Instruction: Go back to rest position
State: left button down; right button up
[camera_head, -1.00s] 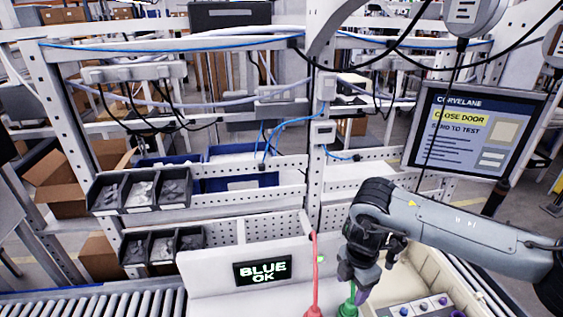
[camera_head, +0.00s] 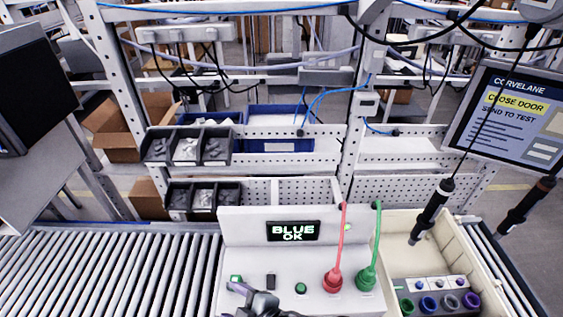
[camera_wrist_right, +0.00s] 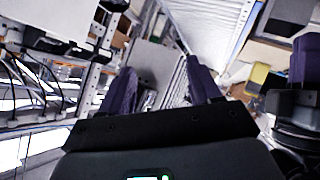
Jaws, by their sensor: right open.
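My right gripper (camera_wrist_right: 160,85) shows in the right wrist view with its two purple fingers apart and nothing between them. In the head view, a dark gripper with a purple fingertip (camera_head: 240,289) pokes in at the bottom edge, mostly cut off, in front of the white test panel (camera_head: 240,248); I cannot tell which arm it is. A purple finger-like part on a dark mount (camera_wrist_right: 303,60) shows at the right of the wrist view, possibly my left gripper. A red plug (camera_head: 332,281) and a green plug (camera_head: 366,279) stand upright on the panel, ungripped.
A black screwdriver (camera_head: 432,210) hangs over the cream tray (camera_head: 468,250), which holds coloured sockets. Another screwdriver (camera_head: 526,206) hangs farther right. The monitor (camera_head: 514,118) reads "CLOSE DOOR". The roller conveyor (camera_head: 110,270) at left is clear.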

jog(key=s+d+f+m+t+h+p, duration=0.15)
jog(key=d+m+h, duration=0.35)
jog(key=d+m, duration=0.75)
jog(key=s+d+f+m+g+h+p, duration=0.1)
jog(key=s+d+f+g+h, duration=0.1)
jog(key=s+d, duration=0.5)
jog(key=s+d+f+m+g+h+p, duration=0.1)
jog(key=s+d+f+m+g+h, duration=0.1)
jog(key=s+d, duration=0.5)
jog(key=d+f+g, duration=0.1)
jog(key=d+f, duration=0.1)
jog(key=d, duration=0.3)
jog(key=shift+d+f+h, duration=0.15)
jog(key=shift+d+h, duration=0.1)
jog(key=shift+h, duration=0.05)
jog(key=shift+m, duration=0.25)
